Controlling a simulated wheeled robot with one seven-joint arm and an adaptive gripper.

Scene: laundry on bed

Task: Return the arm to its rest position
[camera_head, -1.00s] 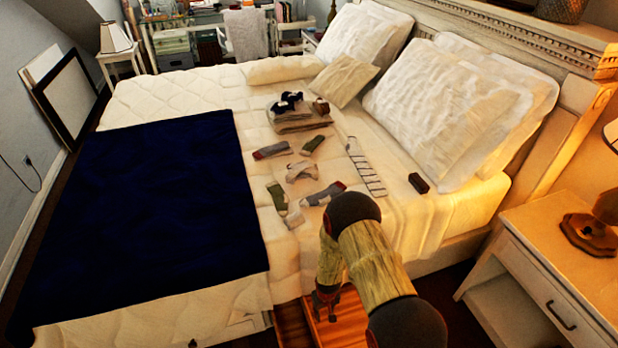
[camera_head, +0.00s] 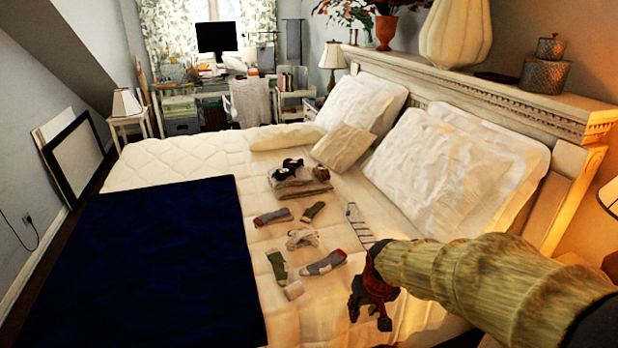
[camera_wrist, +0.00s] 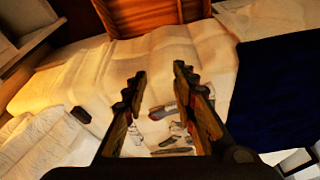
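My gripper (camera_head: 369,318) hangs at the end of my raised arm, above the near right part of the bed. In the wrist view my gripper (camera_wrist: 158,84) shows two fingers spread apart with nothing between them but the bed beyond. My arm reaches in from the right edge of the head view and hides part of the bed's right side. Several socks lie apart on the bed, among them a grey one (camera_head: 323,262) and a green one (camera_head: 277,265) left of my gripper.
A dark blue blanket (camera_head: 150,265) covers the bed's left side. Pillows (camera_head: 455,170) lean on the headboard (camera_head: 480,103). A folded pile (camera_head: 300,184) lies mid-bed. In the wrist view a brown wooden box (camera_wrist: 150,15) and a small dark block (camera_wrist: 81,115) show.

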